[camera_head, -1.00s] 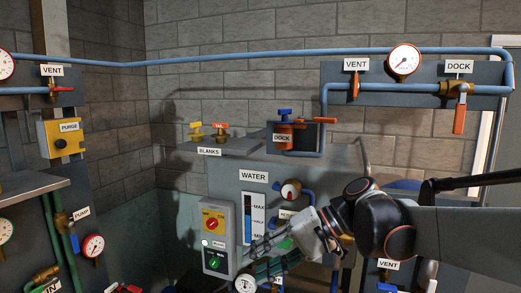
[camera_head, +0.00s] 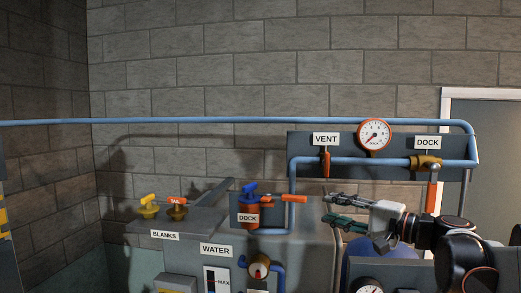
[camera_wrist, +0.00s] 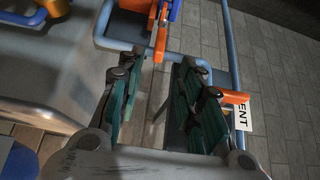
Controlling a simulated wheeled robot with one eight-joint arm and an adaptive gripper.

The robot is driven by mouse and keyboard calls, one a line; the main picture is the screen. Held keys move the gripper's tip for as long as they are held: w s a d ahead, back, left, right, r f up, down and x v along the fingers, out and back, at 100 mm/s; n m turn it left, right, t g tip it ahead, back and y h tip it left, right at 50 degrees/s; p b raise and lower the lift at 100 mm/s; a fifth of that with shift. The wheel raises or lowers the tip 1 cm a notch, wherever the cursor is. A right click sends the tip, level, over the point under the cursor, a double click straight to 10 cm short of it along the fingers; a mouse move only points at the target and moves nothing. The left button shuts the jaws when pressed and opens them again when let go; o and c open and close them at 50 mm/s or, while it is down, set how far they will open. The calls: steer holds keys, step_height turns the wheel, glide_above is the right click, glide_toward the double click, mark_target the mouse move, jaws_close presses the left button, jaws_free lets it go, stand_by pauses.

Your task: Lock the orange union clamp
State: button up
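The orange union clamp (camera_head: 265,215) stands on the shelf behind the DOCK label, with a blue handle (camera_head: 249,187) on top. Its orange lever (camera_head: 294,198) sticks out to the right, roughly level. My gripper (camera_head: 328,208) is open and empty, to the right of the lever's end and apart from it. In the wrist view my gripper (camera_wrist: 160,60) has its green-padded fingers spread. The orange lever (camera_wrist: 161,38) shows beyond the fingertips, roughly in line with the gap, beside a blue part (camera_wrist: 174,10). The clamp body is mostly cut off there.
A blue pipe (camera_head: 291,180) rises just right of the clamp. The VENT valve's orange handle (camera_head: 326,163), a gauge (camera_head: 374,135) and the DOCK valve (camera_head: 426,163) are on the panel above my gripper. Yellow (camera_head: 149,206) and orange-tagged blanks (camera_head: 177,208) stand left.

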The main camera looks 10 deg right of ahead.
mark_target(294, 196)
steer(key=x, duration=1.3)
steer(key=shift+s, duration=0.1)
jaws_close()
steer(key=shift+f, duration=0.1)
